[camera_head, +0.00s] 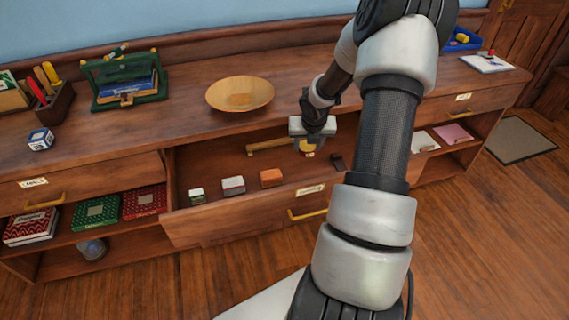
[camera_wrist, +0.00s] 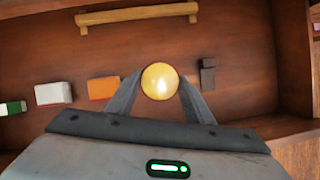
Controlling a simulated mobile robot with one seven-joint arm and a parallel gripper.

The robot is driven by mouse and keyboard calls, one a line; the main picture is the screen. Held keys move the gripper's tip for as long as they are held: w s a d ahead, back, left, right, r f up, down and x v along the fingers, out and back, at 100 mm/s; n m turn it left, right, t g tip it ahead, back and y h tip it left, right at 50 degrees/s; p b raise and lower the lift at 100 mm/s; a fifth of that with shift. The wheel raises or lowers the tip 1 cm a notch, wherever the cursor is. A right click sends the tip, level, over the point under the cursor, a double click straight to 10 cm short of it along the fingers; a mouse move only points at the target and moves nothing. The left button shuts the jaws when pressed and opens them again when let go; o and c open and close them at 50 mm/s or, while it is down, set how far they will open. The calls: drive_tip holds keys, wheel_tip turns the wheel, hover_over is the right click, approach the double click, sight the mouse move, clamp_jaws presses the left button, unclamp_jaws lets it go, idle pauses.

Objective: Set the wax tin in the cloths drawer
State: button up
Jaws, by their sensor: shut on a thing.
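My gripper (camera_wrist: 160,90) is shut on a small round thing with a shiny yellow top, which looks like the wax tin (camera_wrist: 160,81). In the head view my gripper (camera_head: 308,149) hangs over the open drawer (camera_head: 250,208), and yellow and red of the tin (camera_head: 308,154) show below it. The pictures do not settle whether the tin touches the drawer floor. The drawer's front label (camera_head: 311,190) is too small to read. No cloth shows in this drawer.
A wooden bowl (camera_head: 240,94) stands on the top. My arm hides part of the right side.

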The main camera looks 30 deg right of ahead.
sight(312, 154)
drive_tip(key=shift+d+f, duration=0.15)
drive_tip(key=shift+f, duration=0.15)
drive_tip(key=shift+n, duration=0.3)
wheel_tip(312, 154, down, 10)
drive_tip(key=b, duration=0.5)
drive_tip(key=o, duration=1.1)
drive_tip(key=shift+f, duration=0.1)
drive_tip(key=shift+o, duration=0.2)
drive_tip(key=p+v, duration=0.4)
drive_tip(key=v, duration=0.8)
drive_tip(key=shift+s+d+p, duration=0.1)
drive_tip(key=shift+s+p, duration=0.05)
drive_tip(key=shift+p, duration=0.25)
